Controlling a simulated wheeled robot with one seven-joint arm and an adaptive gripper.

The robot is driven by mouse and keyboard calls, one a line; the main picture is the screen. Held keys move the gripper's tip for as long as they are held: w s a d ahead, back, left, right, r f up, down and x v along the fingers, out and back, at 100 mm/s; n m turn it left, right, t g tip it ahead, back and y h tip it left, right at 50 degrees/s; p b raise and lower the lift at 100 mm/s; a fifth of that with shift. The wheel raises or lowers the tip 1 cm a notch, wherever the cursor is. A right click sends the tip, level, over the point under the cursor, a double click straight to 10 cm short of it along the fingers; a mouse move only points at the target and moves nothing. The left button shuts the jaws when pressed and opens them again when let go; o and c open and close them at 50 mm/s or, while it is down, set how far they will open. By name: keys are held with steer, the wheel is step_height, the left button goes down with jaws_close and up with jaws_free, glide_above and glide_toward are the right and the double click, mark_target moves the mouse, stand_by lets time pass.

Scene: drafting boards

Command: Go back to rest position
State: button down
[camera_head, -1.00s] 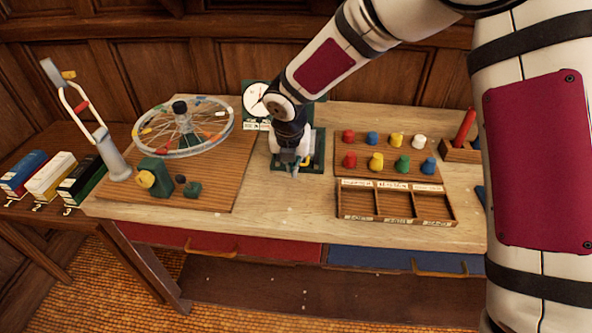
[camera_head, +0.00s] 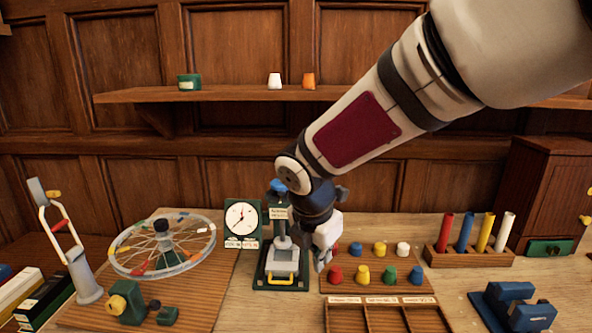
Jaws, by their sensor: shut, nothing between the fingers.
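My gripper (camera_head: 320,264) points down over the middle of the table, shut and empty. It is just right of the green stand with a grey block and yellow handle (camera_head: 282,266), and close to the left edge of the board with coloured pegs (camera_head: 345,287). My arm reaches in from the upper right and hides part of the back wall and shelf.
A spoked wheel (camera_head: 160,245) stands at left, with a clock (camera_head: 242,218) behind. An empty compartment tray (camera_head: 386,318) lies in front. Coloured tubes in a rack (camera_head: 466,258), a blue block (camera_head: 512,306) and a wooden cabinet (camera_head: 545,190) are at right. A shelf (camera_head: 230,95) hangs behind.

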steer(key=s+d+r+m, duration=0.6)
steer(key=s+d+m, duration=0.1)
steer(key=d+m, duration=0.15)
steer(key=s+d+r+m, duration=0.1)
steer(key=s+d+m, duration=0.2)
steer(key=s+m, duration=0.5)
steer(key=s+d+r+m+t+y, duration=0.1)
steer(key=s+d+m, duration=0.2)
steer(key=s+m, duration=0.5)
steer(key=m, duration=0.2)
steer(key=shift+s+d+r+m+y, duration=0.15)
steer(key=shift+s+r+m+y, duration=0.15)
steer(key=shift+s+r+m, duration=0.1)
